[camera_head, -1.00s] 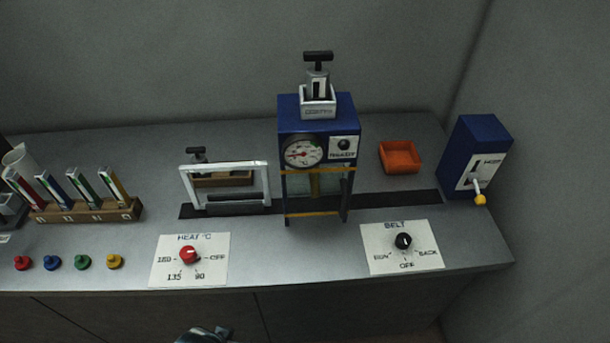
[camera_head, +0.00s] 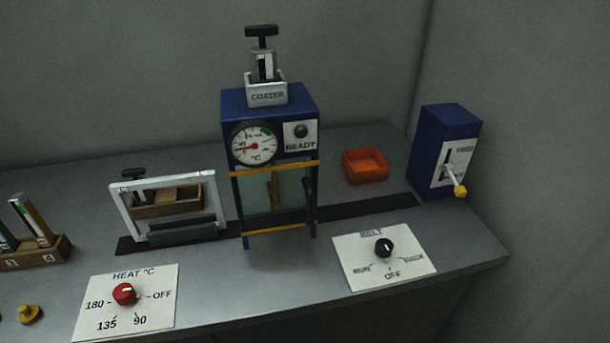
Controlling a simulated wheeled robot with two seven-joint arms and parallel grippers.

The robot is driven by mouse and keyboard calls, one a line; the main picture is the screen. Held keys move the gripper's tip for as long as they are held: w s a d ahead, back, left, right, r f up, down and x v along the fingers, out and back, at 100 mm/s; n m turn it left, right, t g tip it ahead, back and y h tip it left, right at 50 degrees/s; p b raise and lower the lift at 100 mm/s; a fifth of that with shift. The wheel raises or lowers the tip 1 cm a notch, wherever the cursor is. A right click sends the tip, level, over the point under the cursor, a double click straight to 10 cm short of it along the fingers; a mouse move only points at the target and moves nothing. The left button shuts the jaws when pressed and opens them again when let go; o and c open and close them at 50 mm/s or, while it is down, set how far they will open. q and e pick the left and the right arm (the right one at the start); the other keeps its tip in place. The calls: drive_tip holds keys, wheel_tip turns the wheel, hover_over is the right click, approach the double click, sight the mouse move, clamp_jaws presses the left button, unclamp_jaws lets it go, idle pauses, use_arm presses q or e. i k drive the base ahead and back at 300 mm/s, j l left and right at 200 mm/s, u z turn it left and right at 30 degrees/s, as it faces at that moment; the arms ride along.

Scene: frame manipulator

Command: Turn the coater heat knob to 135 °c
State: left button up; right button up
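The red heat knob (camera_head: 124,294) sits on a white plate (camera_head: 160,312) labelled HEAT °C at the front left of the bench. The marks around it read 180 at left, 135 at lower left, 90 at lower right and OFF at right. The knob's white mark appears to point right, toward OFF. Behind it stands the blue coater (camera_head: 270,101) with a round °C dial (camera_head: 255,145); its red needle points left. Neither gripper is in view.
A black belt knob (camera_head: 384,248) is on a plate at the right. A white frame (camera_head: 164,176), an orange tray (camera_head: 365,165), a blue lever box (camera_head: 445,130) and a wooden rack (camera_head: 52,250) stand on the bench.

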sight(124, 294)
drive_tip(key=k+j+u, duration=0.1)
drive_tip(key=u, duration=0.4)
drive_tip(key=j+u, duration=0.45)
drive_tip(key=j+z, duration=0.5)
drive_tip(key=j, duration=0.25)
